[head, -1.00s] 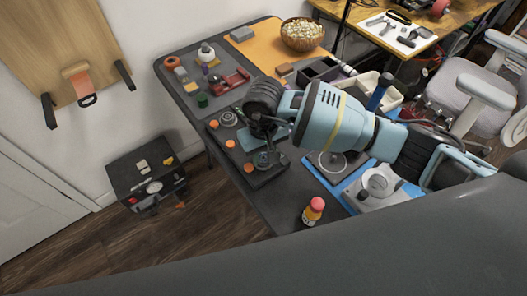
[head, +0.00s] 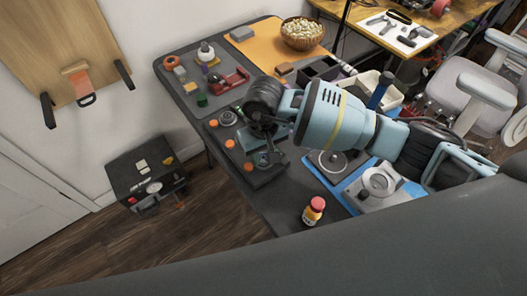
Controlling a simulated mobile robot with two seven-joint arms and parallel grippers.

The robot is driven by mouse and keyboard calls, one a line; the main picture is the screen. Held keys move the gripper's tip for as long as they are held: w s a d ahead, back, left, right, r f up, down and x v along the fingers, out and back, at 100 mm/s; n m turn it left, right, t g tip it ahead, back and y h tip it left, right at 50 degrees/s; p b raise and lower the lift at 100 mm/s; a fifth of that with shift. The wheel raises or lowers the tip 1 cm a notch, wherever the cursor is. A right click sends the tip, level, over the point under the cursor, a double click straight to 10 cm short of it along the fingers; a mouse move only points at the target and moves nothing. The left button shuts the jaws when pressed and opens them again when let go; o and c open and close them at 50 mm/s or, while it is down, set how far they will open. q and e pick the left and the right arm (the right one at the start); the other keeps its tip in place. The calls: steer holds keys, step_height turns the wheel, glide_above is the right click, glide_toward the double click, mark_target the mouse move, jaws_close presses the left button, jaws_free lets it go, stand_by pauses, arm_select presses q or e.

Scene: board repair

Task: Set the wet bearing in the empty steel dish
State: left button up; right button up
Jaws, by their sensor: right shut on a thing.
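My right gripper (head: 265,144) comes in from the right and points down over the black tray (head: 277,179). It is shut on a small grey round part, which looks like the bearing (head: 262,159), low over the front of the tray; the jaws partly hide it. I cannot tell whether the part still touches the tray, or whether it is wet. Another round metal part (head: 227,118) sits at the tray's far left corner. My left gripper is not in view.
Orange caps (head: 248,167) line the tray's left edge. A small bottle (head: 314,210) stands at the table's front edge. A grey mat with tools (head: 204,81), a bowl (head: 302,34) and a white bin (head: 376,90) are farther back. My forearm crosses above the mats.

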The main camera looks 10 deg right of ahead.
steer(key=shift+s+f, duration=0.1)
steer(key=shift+f, duration=0.15)
steer(key=o, duration=1)
steer(key=shift+f, duration=0.1)
steer(key=shift+s, duration=0.1)
steer(key=shift+c, duration=0.3)
steer(key=shift+w+r+p, duration=0.25)
steer(key=shift+r+p, duration=0.1)
steer(key=shift+r, duration=0.5)
steer(key=shift+o, duration=1.1)
steer(key=shift+r, duration=0.65)
steer(key=shift+r+p, duration=0.4)
steer(key=shift+r, duration=0.25)
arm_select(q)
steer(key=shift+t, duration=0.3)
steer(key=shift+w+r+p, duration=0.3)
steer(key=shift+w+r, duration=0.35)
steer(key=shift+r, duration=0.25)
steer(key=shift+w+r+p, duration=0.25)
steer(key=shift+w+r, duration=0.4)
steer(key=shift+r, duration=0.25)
arm_select(e)
steer(key=shift+r, duration=1.55)
